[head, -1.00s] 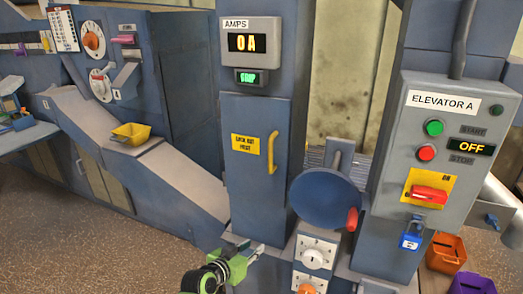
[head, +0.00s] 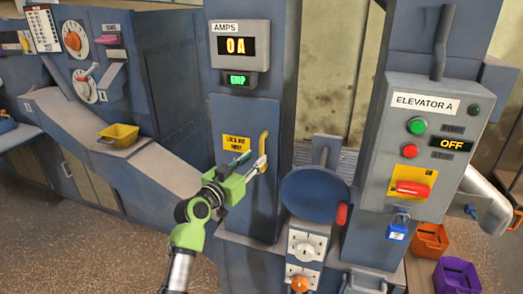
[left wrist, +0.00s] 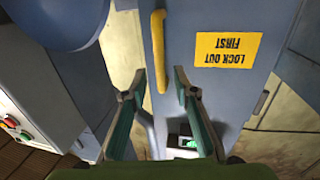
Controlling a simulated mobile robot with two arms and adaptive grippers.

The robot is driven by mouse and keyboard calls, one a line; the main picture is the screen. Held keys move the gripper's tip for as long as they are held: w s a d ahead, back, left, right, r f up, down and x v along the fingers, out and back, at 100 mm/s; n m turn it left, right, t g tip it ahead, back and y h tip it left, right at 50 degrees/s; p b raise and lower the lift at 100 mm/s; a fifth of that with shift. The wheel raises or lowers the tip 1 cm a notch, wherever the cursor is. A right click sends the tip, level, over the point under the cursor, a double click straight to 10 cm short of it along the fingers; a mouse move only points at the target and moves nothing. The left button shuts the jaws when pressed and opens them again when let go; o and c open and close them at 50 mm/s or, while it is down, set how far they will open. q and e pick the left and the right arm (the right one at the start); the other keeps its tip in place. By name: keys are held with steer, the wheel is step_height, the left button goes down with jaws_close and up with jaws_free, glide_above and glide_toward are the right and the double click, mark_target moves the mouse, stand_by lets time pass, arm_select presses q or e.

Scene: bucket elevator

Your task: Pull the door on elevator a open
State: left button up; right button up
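The blue-grey door (head: 237,195) on the tall column below the AMPS display is shut. It has a vertical yellow handle (head: 263,145) at its right edge and a yellow "LOCK OUT FIRST" label (head: 236,143). My left gripper (head: 258,165) is at the lower part of the handle. In the left wrist view, which looks upside down, the left gripper (left wrist: 159,75) has its two fingers apart, with the yellow handle (left wrist: 158,40) between their tips in the picture. Contact cannot be told. My right gripper is not in view.
The ELEVATOR A box (head: 425,150) reads OFF, with a red switch (head: 412,188) and a blue padlock (head: 398,228) below it. A round blue disc (head: 313,195) with a red knob stands right of the door.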

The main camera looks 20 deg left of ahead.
mark_target(261, 152)
arm_select(q)
steer(key=shift+p+x, duration=0.3)
steer(key=shift+x, duration=2.4)
jaws_close()
